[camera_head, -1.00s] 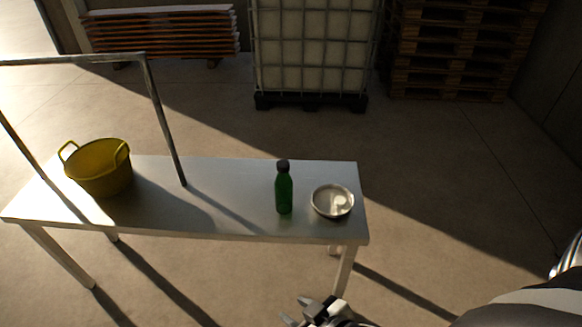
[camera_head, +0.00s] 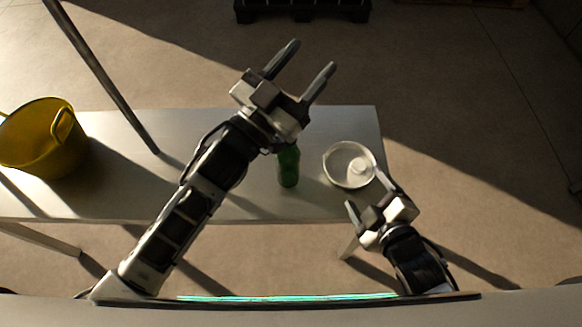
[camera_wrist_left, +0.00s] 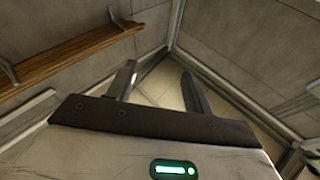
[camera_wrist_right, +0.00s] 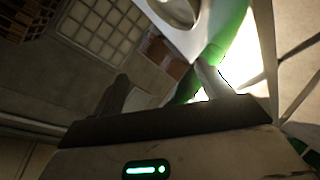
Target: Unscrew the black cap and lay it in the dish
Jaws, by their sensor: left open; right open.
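The green bottle (camera_head: 289,170) stands upright on the table; my left arm hides its top and the black cap. The round dish (camera_head: 329,167) sits to its right with a pale spot inside, unclear. My right gripper (camera_head: 368,190) is open, low beside the dish's near side. In the right wrist view, green bottle (camera_wrist_right: 228,28) shows behind one finger, with part of the dish (camera_wrist_right: 196,14) at the top.
A yellow tub (camera_head: 35,150) with handles stands at the table's left end.

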